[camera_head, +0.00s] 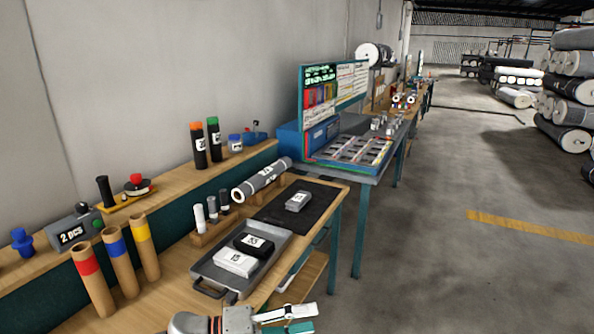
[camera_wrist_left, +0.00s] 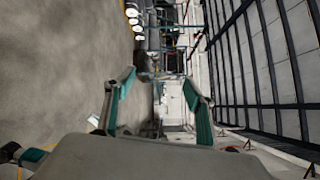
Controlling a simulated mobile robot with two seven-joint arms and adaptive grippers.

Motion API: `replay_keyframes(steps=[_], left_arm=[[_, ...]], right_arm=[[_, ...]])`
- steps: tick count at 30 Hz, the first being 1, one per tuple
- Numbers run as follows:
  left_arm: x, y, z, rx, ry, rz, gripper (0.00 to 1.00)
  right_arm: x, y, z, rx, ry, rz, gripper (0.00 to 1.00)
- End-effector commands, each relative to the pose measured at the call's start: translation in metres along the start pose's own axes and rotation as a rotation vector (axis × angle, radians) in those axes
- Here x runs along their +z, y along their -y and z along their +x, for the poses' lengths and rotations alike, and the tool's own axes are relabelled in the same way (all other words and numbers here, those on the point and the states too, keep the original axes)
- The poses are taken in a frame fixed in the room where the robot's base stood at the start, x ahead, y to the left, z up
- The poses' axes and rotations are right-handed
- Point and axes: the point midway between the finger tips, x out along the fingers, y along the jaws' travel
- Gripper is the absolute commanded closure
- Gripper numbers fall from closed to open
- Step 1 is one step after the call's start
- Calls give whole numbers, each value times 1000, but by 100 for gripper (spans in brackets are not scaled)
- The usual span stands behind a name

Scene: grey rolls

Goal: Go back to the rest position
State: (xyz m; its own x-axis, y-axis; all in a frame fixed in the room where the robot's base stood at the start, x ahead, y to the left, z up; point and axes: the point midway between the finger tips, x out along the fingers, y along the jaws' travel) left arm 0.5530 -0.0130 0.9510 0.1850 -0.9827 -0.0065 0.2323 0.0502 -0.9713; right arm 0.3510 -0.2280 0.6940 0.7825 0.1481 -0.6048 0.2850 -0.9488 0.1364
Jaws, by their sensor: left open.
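My left gripper (camera_head: 305,318) shows at the bottom edge of the head view, in front of the near table's front edge. Its fingers are apart with nothing between them. In the left wrist view the open fingers (camera_wrist_left: 158,90) frame only distant background. My right gripper is in neither view. A grey roll (camera_head: 262,179) with a label lies on a wooden holder on the table. A grey tray (camera_head: 213,279) holds a white block (camera_head: 235,263) and a black block (camera_head: 254,245). A grey block (camera_head: 298,201) lies on a black mat (camera_head: 318,207).
Three cardboard tubes (camera_head: 120,263) with coloured bands stand at the left of the wooden table (camera_head: 182,261). Bottles (camera_head: 199,147) stand on the back shelf. A second table (camera_head: 362,176) with a blue case adjoins. Open floor (camera_head: 440,270) lies right, with stacked rolls (camera_head: 571,88) beyond.

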Motion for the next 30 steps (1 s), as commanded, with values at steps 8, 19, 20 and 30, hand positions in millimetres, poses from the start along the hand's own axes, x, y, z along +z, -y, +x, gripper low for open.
replay_keyframes(steps=[8, 19, 20, 30], left_arm=[[-4, -21, -26, -178, 443, -518, 46], [-72, -138, -156, -240, 1055, -1265, 46], [-84, -149, -169, -239, 1104, -1324, 46], [-199, -210, -260, -201, 1457, -1735, 46]], right_arm=[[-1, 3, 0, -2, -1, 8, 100], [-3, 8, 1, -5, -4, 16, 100], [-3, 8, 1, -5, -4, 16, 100], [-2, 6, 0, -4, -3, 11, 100]])
